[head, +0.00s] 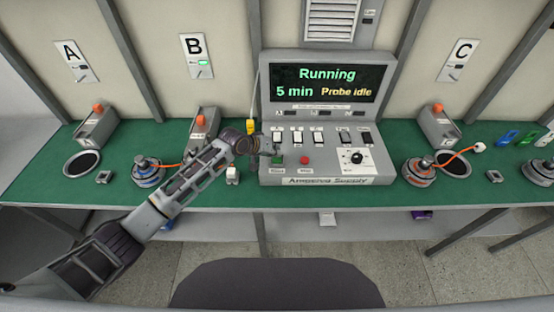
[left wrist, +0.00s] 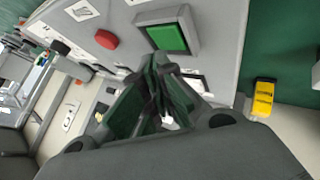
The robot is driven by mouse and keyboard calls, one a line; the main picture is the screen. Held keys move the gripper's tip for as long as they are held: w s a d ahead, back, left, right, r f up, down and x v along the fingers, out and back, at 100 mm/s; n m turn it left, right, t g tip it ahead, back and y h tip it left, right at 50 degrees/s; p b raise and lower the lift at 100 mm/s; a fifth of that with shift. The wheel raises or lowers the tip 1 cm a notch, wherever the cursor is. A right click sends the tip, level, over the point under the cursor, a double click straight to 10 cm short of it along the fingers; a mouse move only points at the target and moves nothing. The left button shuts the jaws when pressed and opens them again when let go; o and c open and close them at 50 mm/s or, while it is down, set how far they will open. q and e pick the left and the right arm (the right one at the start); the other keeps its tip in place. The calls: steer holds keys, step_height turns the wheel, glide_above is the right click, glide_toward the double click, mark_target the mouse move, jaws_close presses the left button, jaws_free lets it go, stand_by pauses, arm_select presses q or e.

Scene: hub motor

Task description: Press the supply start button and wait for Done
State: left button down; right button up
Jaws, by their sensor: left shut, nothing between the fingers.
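The supply unit (head: 320,172) stands at the middle of the green bench. Its screen (head: 325,83) reads "Running", "5 min" and "Probe idle". The green start button (head: 277,160) and the red button (head: 304,160) sit on its front panel. In the left wrist view the green button (left wrist: 170,35) is large, with the red button (left wrist: 107,39) to its left. My left gripper (head: 272,146) is shut and empty, just above the green button; in the wrist view its fingers (left wrist: 158,75) appear close below it. I cannot tell if they touch it. My right gripper is not in view.
Orange-topped boxes and hub motors (head: 147,172) stand on the bench at left and right (head: 419,171). Wall signs A, B and C hang behind, with a green light lit under B (head: 203,64).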

arm_select(q)
steer(key=shift+r, duration=0.15)
steer(key=shift+r+p, duration=2.45)
steer(key=shift+p, duration=0.15)
steer(key=shift+f, duration=0.1)
